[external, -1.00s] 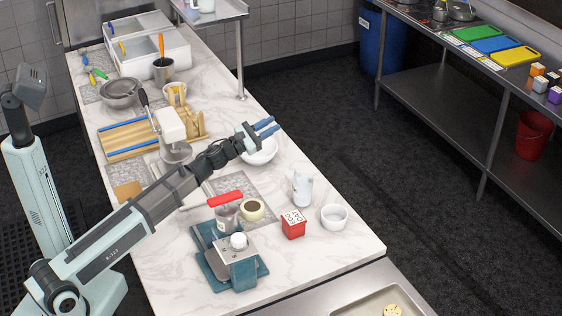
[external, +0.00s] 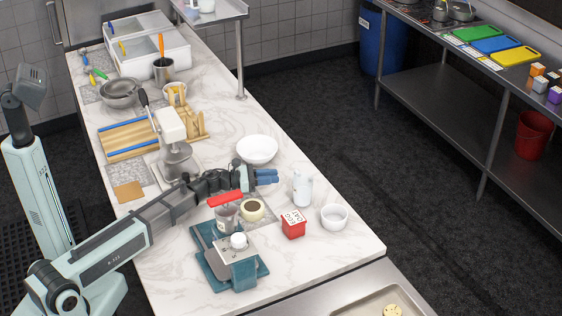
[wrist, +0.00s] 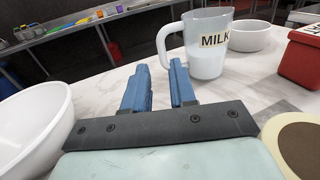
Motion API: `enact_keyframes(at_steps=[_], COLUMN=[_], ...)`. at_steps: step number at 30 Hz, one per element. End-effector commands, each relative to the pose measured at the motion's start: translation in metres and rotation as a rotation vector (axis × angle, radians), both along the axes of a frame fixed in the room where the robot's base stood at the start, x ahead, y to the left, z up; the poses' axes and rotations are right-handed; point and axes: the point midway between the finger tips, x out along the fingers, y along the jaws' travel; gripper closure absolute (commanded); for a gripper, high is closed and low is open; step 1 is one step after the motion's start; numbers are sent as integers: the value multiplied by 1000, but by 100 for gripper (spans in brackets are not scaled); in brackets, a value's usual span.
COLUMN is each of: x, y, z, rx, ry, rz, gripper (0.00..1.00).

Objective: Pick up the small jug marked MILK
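The small jug marked MILK (wrist: 208,50) stands upright on the marble counter, ahead and slightly right of my gripper in the wrist view. It is clear, holds white liquid, and its handle faces left. In the external view the jug (external: 302,187) is just to the right of my gripper (external: 274,177). My gripper (wrist: 158,72) has its two blue fingers apart with a gap between them and nothing in it. The fingertips point toward the handle side of the jug and appear short of it.
A white bowl (external: 257,149) is close on the left of my gripper. A cream round container (external: 252,209) and a scale (external: 228,262) are near my wrist.

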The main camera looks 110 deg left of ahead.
Motion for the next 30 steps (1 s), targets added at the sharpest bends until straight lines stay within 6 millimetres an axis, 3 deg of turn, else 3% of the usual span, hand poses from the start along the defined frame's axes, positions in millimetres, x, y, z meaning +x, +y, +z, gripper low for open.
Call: enact_keyframes(at_steps=[7,17,25,30], x=[40,58,90,98], y=[21,28,42,45], z=[0,1,3,3], rx=[1,1,2,1], ry=[0,0,0,0], rz=[0,1,0,2], gripper=[74,74,74,74])
